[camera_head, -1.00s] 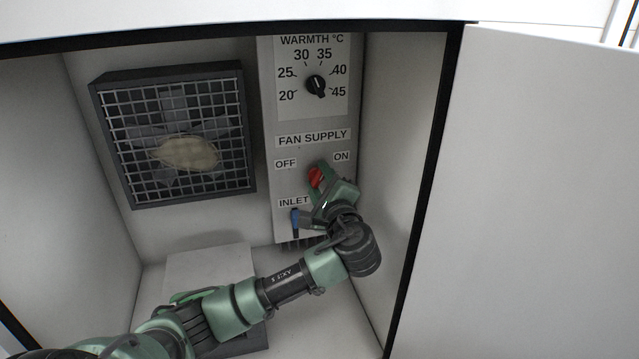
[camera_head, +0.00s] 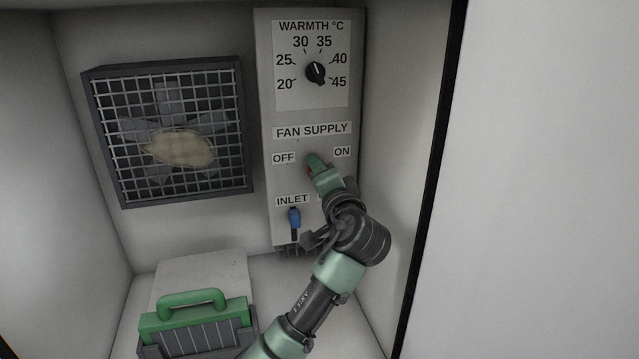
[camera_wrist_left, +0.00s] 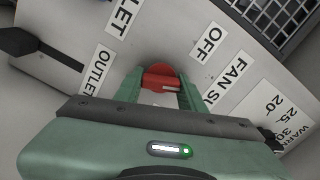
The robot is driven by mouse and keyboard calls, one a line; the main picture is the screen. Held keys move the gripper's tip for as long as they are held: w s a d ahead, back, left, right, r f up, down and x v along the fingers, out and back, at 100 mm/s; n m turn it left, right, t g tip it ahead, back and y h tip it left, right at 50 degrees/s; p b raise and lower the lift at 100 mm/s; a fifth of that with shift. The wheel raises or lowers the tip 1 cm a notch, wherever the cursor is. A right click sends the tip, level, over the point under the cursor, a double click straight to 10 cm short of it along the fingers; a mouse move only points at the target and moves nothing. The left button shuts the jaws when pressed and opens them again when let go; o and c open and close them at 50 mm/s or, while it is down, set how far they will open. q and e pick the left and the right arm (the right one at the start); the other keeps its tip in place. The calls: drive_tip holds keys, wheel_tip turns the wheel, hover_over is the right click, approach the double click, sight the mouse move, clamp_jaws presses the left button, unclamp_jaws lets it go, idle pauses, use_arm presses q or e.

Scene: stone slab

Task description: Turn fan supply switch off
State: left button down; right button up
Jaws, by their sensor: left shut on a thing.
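The fan supply switch is a red rotary knob (camera_wrist_left: 162,78) on the grey control panel (camera_head: 285,180). In the head view it is mostly hidden behind my left gripper (camera_head: 314,165), below the FAN SUPPLY label (camera_head: 312,130) and between the OFF label (camera_head: 284,158) and the ON label (camera_head: 342,152). In the left wrist view the two green fingers of my left gripper (camera_wrist_left: 161,92) are on either side of the knob and shut on it. My right gripper is not in view.
Above is the warmth dial (camera_head: 316,72). The blue inlet lever (camera_head: 294,218) sits just below, close to my left wrist. A caged fan (camera_head: 175,130) is on the back wall. A green-handled box (camera_head: 195,320) stands at lower left. The cabinet's side wall (camera_head: 405,150) is close on the right.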

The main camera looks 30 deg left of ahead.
use_arm(q)
drive_tip(key=shift+f+n+b, duration=0.2)
drive_tip(key=shift+n+b, duration=0.85)
drive_tip(key=shift+n, duration=0.55)
drive_tip(key=c, duration=1)
unclamp_jaws()
drive_tip(key=shift+o, duration=0.8)
drive_tip(key=shift+r, duration=0.2)
drive_tip(key=shift+d, duration=0.1)
drive_tip(key=b+v, duration=0.1)
drive_tip(key=v, duration=0.7)
drive_tip(key=shift+b, duration=0.4)
drive_tip(key=shift+f, duration=0.1)
